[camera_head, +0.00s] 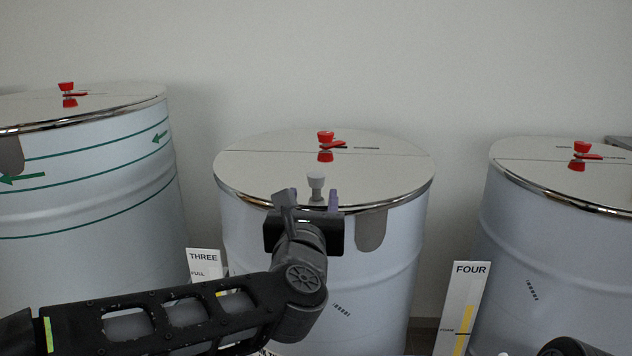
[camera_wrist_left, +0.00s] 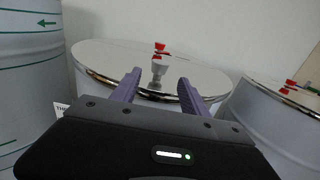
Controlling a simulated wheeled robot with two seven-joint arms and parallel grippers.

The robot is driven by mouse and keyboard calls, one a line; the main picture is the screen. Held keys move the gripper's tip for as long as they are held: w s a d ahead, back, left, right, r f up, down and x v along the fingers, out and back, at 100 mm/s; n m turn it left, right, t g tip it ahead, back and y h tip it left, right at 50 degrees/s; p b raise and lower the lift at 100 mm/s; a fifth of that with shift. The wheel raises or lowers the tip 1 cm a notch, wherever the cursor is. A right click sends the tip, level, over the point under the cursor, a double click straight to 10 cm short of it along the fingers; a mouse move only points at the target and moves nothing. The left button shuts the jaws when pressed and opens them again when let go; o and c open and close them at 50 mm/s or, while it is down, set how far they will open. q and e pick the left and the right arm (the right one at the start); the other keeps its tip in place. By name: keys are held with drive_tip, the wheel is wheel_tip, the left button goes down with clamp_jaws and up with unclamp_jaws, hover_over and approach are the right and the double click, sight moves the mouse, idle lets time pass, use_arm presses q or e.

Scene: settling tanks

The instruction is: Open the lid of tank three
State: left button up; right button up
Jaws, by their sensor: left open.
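Tank three (camera_head: 375,280) is the pale blue drum in the middle, with the THREE sign (camera_head: 203,258) at its left. Its shiny lid (camera_head: 250,160) lies flat and shut, with a seam across it. A pale grey knob (camera_head: 316,183) stands near the lid's front edge, and a red handle (camera_head: 326,136) sits behind it. My left gripper (camera_head: 310,199) is open at the front rim, just short of the knob. In the left wrist view the knob (camera_wrist_left: 159,70) shows beyond and between the open purple fingers (camera_wrist_left: 158,86), apart from them. My right gripper is out of view.
A taller drum with green bands and arrows (camera_head: 90,175) stands at the left. Another lidded drum (camera_head: 560,260) stands at the right, with the FOUR sign (camera_head: 470,269) in front of the gap. A plain wall (camera_head: 300,60) is behind the tanks.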

sight(316, 183)
use_arm(q)
drive_tip(key=w+p, duration=0.2)
drive_tip(key=w, duration=0.4)
drive_tip(key=shift+w, duration=0.35)
drive_tip(key=shift+w+f+p, duration=0.1)
drive_tip(key=shift+w+p, duration=0.2)
drive_tip(key=shift+w, duration=0.4)
drive_tip(key=shift+c, duration=0.5)
clamp_jaws()
